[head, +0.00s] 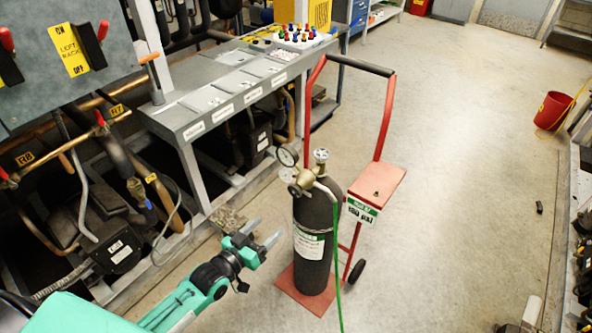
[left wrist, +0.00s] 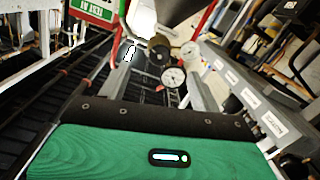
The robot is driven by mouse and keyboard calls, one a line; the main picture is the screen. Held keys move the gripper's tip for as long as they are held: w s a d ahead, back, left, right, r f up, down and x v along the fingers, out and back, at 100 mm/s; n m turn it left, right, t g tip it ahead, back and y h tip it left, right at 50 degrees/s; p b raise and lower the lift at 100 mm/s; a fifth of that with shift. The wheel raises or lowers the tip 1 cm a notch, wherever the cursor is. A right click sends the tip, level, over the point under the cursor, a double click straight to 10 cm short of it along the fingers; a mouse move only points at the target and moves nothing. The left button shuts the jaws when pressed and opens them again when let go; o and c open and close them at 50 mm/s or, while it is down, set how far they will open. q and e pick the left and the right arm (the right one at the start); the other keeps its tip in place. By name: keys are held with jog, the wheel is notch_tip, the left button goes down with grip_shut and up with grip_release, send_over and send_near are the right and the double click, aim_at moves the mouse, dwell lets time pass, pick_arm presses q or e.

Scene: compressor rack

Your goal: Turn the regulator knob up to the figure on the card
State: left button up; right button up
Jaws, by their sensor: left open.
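The brass regulator (head: 303,180) sits at the top of a dark gas cylinder (head: 312,235). A round gauge (head: 287,155) stands above it, and the gauge shows in the left wrist view too (left wrist: 173,77). A dark round knob (left wrist: 158,51) shows beside the gauges in the left wrist view. The card (head: 361,211) on the cart reads 150 psi; its upper line is too small to be sure of. My left gripper (head: 267,233) is open and empty, left of the cylinder and below the regulator, apart from both. My right gripper is not in view.
The cylinder stands on a red hand cart (head: 382,182) with a tall handle. A green hose (head: 335,255) hangs down the cylinder's right side. The compressor rack (head: 190,125) is close on the left. The floor on the right is mostly clear, with a red bucket (head: 552,110).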

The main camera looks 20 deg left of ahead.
aim_at(293, 192)
pick_arm(q)
jog(key=shift+t, duration=0.4)
jog(key=p+x, duration=0.1)
jog(key=x, duration=0.4)
jog(key=r+x, duration=0.1)
jog(key=x, duration=0.3)
jog(key=r+p+x, duration=0.1)
jog(key=x, duration=0.4)
jog(key=shift+w+a+p, duration=0.3)
jog(key=shift+w, duration=0.2)
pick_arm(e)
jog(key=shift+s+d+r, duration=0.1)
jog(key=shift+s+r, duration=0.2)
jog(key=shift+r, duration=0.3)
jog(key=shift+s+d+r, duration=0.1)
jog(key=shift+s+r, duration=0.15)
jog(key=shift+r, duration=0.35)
pick_arm(q)
jog(key=c, duration=1)
